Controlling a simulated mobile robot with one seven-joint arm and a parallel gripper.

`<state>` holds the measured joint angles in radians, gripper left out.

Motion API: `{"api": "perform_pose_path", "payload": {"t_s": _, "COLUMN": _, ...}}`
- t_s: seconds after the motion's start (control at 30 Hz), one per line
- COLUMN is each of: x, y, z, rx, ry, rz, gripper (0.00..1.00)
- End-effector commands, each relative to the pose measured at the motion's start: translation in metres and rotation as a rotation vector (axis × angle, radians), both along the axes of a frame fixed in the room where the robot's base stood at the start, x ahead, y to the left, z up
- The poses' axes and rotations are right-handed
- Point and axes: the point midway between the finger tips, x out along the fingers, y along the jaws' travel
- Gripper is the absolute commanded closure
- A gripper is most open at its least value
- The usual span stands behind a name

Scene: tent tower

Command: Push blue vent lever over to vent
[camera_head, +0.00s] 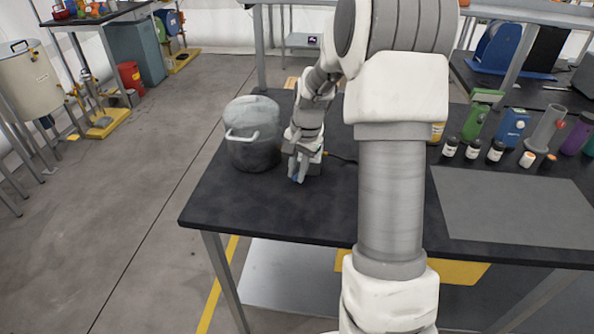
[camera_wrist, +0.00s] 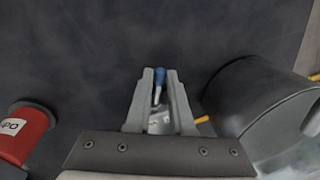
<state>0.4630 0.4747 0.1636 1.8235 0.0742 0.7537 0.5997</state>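A dark grey lidded pot (camera_head: 252,135) stands close left of my gripper on the black table (camera_head: 260,213). A red container (camera_wrist: 24,133) shows at the wrist view's left. Bottles (camera_head: 474,148) and a grey mat (camera_head: 515,205) are at the right. The table front is clear.

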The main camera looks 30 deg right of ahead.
Motion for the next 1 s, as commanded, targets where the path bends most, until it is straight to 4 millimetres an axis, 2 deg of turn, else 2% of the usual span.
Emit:
{"api": "perform_pose_path", "payload": {"t_s": 0.57, "x": -0.002, "y": -0.002, "z": 0.001, "rx": 0.000, "ry": 0.000, "rz": 0.053, "gripper": 1.00}}
{"api": "perform_pose_path", "payload": {"t_s": 1.0, "x": -0.013, "y": -0.015, "z": 0.001, "rx": 0.001, "ry": 0.001, "rz": 0.392, "gripper": 1.00}}
